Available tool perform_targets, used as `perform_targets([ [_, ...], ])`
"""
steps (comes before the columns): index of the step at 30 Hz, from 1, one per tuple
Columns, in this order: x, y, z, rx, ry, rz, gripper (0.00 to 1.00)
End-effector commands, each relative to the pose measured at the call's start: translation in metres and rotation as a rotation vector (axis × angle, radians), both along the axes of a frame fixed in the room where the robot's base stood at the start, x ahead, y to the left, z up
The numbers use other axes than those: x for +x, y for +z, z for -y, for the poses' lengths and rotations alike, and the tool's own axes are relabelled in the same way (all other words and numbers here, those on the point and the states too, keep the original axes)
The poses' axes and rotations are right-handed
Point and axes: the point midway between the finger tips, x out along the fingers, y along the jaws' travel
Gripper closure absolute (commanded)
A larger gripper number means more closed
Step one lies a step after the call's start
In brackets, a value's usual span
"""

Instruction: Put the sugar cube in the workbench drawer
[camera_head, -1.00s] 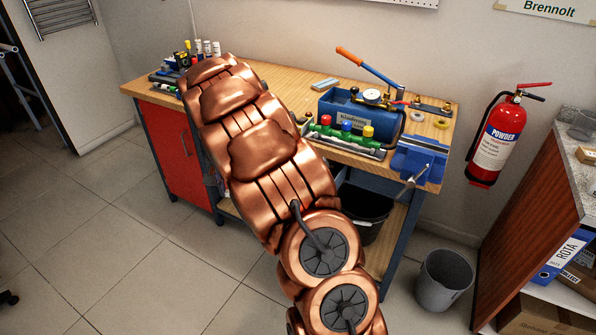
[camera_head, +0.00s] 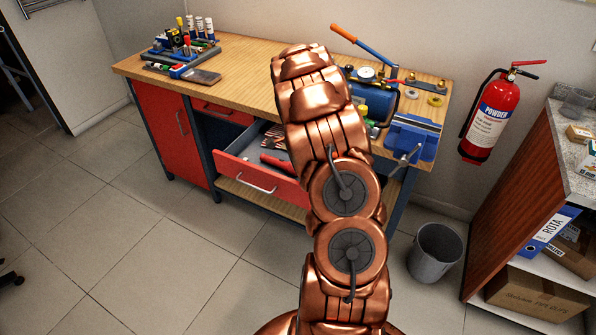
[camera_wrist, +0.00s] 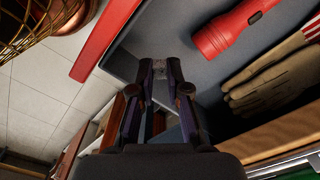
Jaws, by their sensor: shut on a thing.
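The workbench drawer (camera_head: 232,172) stands pulled open below the bench top, with a red front and a pale handle. In the wrist view its grey interior (camera_wrist: 215,82) lies around and below the fingertips. My gripper (camera_wrist: 160,69) is shut on a small greyish piece, the sugar cube (camera_wrist: 160,71), which is mostly hidden between the fingertips. It appears over the drawer, near its red front; the exact height is unclear. In the head view my arm hides the gripper and the cube.
A red flashlight (camera_wrist: 237,27) and striped work gloves (camera_wrist: 275,82) lie in the drawer, to the right of the fingertips in the wrist view. The wooden bench top (camera_head: 240,75) overhangs the drawer. A blue vise (camera_head: 412,138) is at the bench's right end.

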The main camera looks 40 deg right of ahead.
Motion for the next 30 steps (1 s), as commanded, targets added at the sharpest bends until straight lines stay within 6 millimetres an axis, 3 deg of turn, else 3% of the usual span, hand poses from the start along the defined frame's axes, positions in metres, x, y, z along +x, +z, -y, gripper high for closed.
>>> perform_targets([
  [6,-0.001,-0.030,-0.001,0.002,0.002,-0.004,0.94],
  [14,0.000,-0.044,0.000,-0.001,0.002,0.000,0.94],
  [21,-0.001,-0.071,-0.001,0.003,0.003,-0.004,0.94],
  [30,0.000,-0.076,0.000,-0.001,0.003,0.000,0.94],
])
